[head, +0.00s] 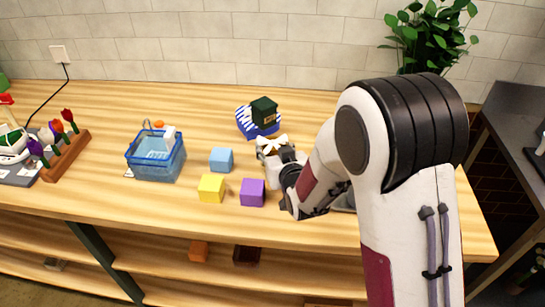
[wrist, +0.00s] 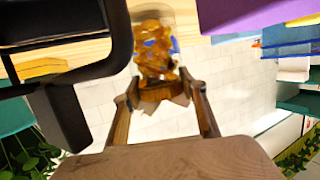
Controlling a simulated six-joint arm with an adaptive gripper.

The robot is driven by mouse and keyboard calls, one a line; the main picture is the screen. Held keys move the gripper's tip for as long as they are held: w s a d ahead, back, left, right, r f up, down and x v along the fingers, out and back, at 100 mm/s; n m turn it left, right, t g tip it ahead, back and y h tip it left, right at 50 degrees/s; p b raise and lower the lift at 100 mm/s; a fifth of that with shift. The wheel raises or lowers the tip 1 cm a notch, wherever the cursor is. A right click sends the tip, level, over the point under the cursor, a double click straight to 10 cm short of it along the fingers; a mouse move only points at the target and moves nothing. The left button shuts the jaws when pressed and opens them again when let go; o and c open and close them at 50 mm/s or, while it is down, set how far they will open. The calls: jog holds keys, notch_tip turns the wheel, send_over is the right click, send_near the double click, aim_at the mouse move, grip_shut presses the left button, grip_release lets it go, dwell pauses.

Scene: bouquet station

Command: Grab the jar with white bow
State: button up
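The jar with the white bow (head: 271,144) stands on the wooden table in the head view, right of the blue cube. Its lower part is mostly hidden by my gripper (head: 272,165), which is low and close at its front right. In the wrist view a blurred amber shape (wrist: 157,48) shows just past my gripper (wrist: 160,82); I cannot tell if it is the jar. The two fingers stand apart on either side of this shape. Whether they touch it or are closed on it is unclear.
A purple cube (head: 253,193), a yellow cube (head: 211,187) and a light blue cube (head: 221,160) sit left of my gripper. A dark green box (head: 264,112) on a blue-striped piece stands behind. A blue basket (head: 155,163) and a wooden flower rack (head: 66,160) are further left.

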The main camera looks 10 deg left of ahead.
jog(key=c, duration=0.7)
jog(key=shift+r, duration=5.05)
